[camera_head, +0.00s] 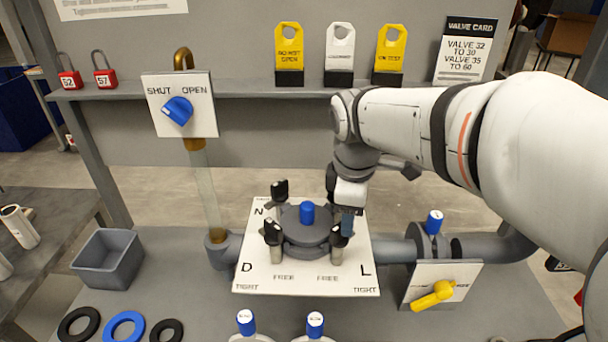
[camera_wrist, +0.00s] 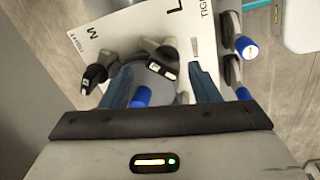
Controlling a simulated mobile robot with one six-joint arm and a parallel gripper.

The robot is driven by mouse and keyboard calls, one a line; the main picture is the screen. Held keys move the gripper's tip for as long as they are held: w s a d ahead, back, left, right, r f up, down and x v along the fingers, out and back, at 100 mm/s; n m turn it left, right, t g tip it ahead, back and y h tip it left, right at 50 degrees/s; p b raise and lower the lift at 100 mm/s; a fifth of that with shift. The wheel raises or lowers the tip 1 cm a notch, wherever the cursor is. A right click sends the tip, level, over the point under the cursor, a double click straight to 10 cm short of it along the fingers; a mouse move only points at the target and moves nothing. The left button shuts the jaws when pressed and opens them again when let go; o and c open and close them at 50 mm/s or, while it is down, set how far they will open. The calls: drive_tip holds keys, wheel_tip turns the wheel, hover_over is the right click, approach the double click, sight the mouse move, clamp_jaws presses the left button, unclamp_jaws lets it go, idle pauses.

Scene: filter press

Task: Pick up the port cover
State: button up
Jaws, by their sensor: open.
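The port cover (camera_head: 305,227) is a dark grey round lid with a blue knob (camera_head: 307,210) on top. It sits on a white lettered plate (camera_head: 255,272), with several black-handled clamps (camera_head: 274,233) around its rim. My gripper (camera_head: 346,218) is just right of the cover in the head view, and the arm hides the back right clamp area. In the wrist view my gripper (camera_wrist: 160,92) is open, its two blue-grey fingers apart. The grey cover (camera_wrist: 160,82) and a blue knob (camera_wrist: 141,97) show between them, the knob nearer the left finger. I see nothing held.
A pipe with a blue-topped fitting (camera_head: 435,222) and a yellow-handled valve (camera_head: 433,296) stand to the right. A grey bin (camera_head: 108,258) and several rings (camera_head: 124,326) lie left. Two blue-topped posts (camera_head: 315,324) stand in front. A shelf with tags (camera_head: 340,52) is behind.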

sight(306, 205)
drive_tip(key=w+a+n, duration=0.2)
drive_tip(key=n, duration=0.1)
drive_tip(key=w+a+n, duration=0.2)
drive_tip(key=a+n, duration=0.1)
drive_tip(key=n, duration=0.1)
drive_tip(key=w+a+n, duration=0.3)
drive_tip(key=shift+n+g+h, duration=0.3)
drive_tip(key=shift+n+h, duration=0.1)
drive_tip(key=shift+w+a+f, duration=0.1)
drive_tip(key=shift+w+a, duration=0.05)
drive_tip(key=shift+w, duration=0.05)
drive_tip(key=shift+n, duration=0.3)
drive_tip(key=f, duration=0.7)
drive_tip(key=shift+w+d+f, duration=0.2)
drive_tip(key=shift+w+d, duration=0.05)
drive_tip(key=shift+d, duration=0.05)
drive_tip(key=shift+c, duration=0.4)
clamp_jaws()
